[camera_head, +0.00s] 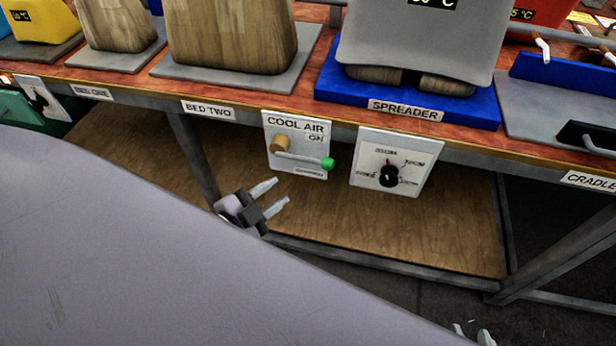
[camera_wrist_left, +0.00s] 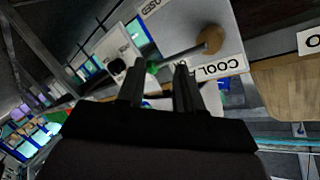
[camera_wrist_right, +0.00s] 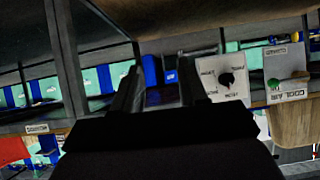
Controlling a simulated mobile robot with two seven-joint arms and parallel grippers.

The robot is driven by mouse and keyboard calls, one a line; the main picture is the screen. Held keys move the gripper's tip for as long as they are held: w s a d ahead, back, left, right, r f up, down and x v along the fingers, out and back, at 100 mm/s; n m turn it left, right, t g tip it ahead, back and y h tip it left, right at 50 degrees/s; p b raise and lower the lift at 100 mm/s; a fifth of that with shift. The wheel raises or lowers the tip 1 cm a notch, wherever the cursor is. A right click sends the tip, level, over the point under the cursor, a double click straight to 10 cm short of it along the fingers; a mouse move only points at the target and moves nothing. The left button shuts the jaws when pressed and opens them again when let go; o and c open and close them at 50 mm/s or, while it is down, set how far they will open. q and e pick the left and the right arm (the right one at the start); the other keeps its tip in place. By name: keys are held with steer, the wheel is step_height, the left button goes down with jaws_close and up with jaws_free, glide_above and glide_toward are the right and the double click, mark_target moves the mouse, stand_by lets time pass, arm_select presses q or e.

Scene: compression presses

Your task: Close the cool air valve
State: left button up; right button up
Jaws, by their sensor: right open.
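The cool air valve is a white panel (camera_head: 297,165) under the table edge, labelled COOL AIR with ON at its upper right. Its grey lever runs from a brass hub (camera_head: 281,143) rightward, slightly down, to a green knob (camera_head: 328,163). My left gripper (camera_head: 280,192) is open and empty, below and left of the knob, apart from the panel. In the left wrist view the green knob (camera_wrist_left: 152,67) appears between the fingertips, beyond them. My right gripper (camera_head: 472,332) is open and empty at the bottom edge; its wrist view shows the knob (camera_wrist_right: 273,85) off to the right.
A dial panel (camera_head: 394,162) with a black knob hangs right of the valve. Above are the red-brown table, a blue spreader base (camera_head: 400,105) and wooden blocks (camera_head: 232,45). A wooden lower shelf (camera_head: 400,225) and grey table legs stand below. My grey arm covers the lower left.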

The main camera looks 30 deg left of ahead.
mark_target(308, 160)
arm_select(q)
steer(key=shift+w+d+r+m+t+h+b, duration=0.2)
steer(key=shift+w+d+m+h+b, duration=0.25)
steer(key=shift+w+m+h+b, duration=1.3)
steer(key=shift+w+d+r+m+t+h+b, duration=0.15)
steer(key=shift+w+d+m+t+h+b, duration=0.4)
steer(key=shift+w+m+b, duration=2.2)
steer(key=shift+w+d+r+m+g+h+b, duration=0.25)
steer(key=shift+w+m+h+b, duration=1)
steer(key=shift+m, duration=1.95)
arm_select(e)
step_height(308, 160, down, 8)
steer(key=w+a+y, duration=0.1)
steer(key=a, duration=0.1)
steer(key=shift+w+a+n+t, duration=0.2)
steer(key=shift+a+n+t, duration=0.1)
steer(key=shift+a, duration=0.1)
arm_select(q)
steer(key=shift+s+f, duration=0.1)
steer(key=shift+s, duration=0.1)
jaws_close()
